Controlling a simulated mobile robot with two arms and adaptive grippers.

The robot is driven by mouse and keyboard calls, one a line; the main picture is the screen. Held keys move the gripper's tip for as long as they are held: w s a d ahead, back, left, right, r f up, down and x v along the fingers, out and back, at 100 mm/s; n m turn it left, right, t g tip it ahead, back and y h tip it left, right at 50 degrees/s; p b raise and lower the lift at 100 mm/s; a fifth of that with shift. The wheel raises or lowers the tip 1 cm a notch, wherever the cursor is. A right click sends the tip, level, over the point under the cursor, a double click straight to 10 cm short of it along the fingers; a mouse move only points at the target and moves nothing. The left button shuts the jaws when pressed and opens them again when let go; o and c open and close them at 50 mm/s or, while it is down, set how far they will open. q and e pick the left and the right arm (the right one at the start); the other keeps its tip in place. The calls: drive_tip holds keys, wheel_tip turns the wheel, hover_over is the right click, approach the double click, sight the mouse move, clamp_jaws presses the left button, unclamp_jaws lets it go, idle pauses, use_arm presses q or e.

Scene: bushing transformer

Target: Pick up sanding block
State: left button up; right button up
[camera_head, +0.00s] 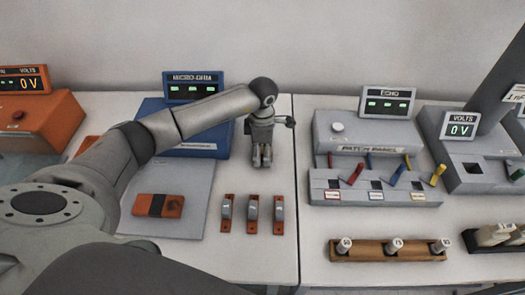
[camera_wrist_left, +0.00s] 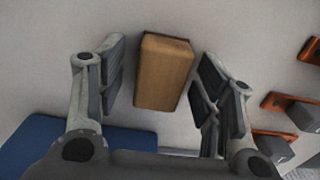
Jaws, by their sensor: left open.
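The sanding block, a plain tan-brown rectangular block (camera_wrist_left: 163,72), lies on the pale table in the left wrist view. My left gripper (camera_wrist_left: 162,88) is open, with one finger on each side of the block and a gap showing at both sides. In the head view my left gripper (camera_head: 262,163) points down at the table, right of the blue instrument. The block cannot be made out there; the gripper seems to cover it. My right gripper is not in view.
A blue micro-ohm instrument (camera_head: 182,130) stands left of the gripper. Several orange brackets (camera_head: 252,214) stand in front. A grey mat (camera_head: 192,180) holds an orange block with a dark band (camera_head: 157,205). A grey patch panel (camera_head: 370,186) with coloured plugs stands to the right.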

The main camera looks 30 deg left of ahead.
sight(262, 150)
use_arm(q)
drive_tip(key=c, duration=1.1)
drive_tip(key=shift+r+b, duration=0.4)
wheel_tip(262, 150, up, 2)
drive_tip(key=shift+r+b, duration=0.15)
drive_tip(key=shift+b, duration=0.75)
drive_tip(key=s+d+r+b, duration=0.1)
drive_tip(key=s+d+r, duration=0.1)
drive_tip(key=s+r, duration=0.1)
drive_tip(key=s+d+r+b, duration=0.2)
drive_tip(key=s+d+r, duration=0.1)
drive_tip(key=s, duration=0.2)
drive_tip(key=s+d+r+b, duration=0.1)
drive_tip(key=s+d+r, duration=0.1)
drive_tip(key=s+r, duration=0.2)
drive_tip(key=shift+d, duration=0.25)
